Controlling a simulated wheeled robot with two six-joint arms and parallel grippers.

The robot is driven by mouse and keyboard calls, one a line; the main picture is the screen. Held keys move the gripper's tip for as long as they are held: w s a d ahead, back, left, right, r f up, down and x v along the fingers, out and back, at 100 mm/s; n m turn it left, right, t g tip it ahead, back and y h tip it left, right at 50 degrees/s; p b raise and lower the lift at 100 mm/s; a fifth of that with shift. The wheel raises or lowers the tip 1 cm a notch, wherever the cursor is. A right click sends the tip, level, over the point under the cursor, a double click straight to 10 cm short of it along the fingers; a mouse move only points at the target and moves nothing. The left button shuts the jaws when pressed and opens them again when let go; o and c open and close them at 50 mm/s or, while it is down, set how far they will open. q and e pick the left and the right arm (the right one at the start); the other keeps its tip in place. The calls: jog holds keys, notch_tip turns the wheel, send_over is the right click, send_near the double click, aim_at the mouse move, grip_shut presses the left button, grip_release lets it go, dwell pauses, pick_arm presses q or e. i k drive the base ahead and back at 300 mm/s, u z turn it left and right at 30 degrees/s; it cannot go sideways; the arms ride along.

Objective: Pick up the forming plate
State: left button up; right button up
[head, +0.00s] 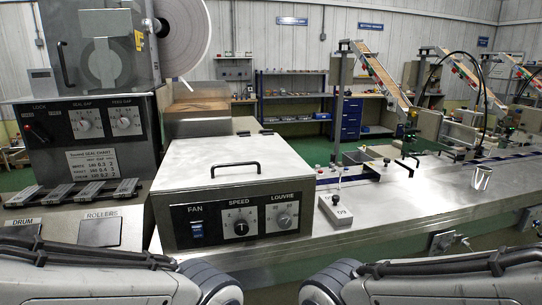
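Several small metal plates sit in a row on a dark rack at the left, among them a left one (24,196) and a right one (125,187). They are the most plate-like parts in view, but I cannot tell whether one is the forming plate. A dark flat piece (362,157) lies on the steel bench by the guide rail, and I cannot tell what it is. Links of my two arms show along the bottom edge, below the bench. Neither gripper shows.
A steel box with a black handle (232,167) and FAN, SPEED and LOUVRE controls stands in the middle. A sealing machine (84,122) rises at the left.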

aim_at(24, 196)
jog(key=u, duration=1.2)
jog(key=i, duration=0.75)
jog(key=u, duration=0.6)
jog(key=k, duration=0.45)
jog(key=u, duration=0.95)
jog(key=k, duration=0.9)
jog(key=u, duration=0.3)
jog(key=i, duration=1.3)
jog(key=z, duration=0.65)
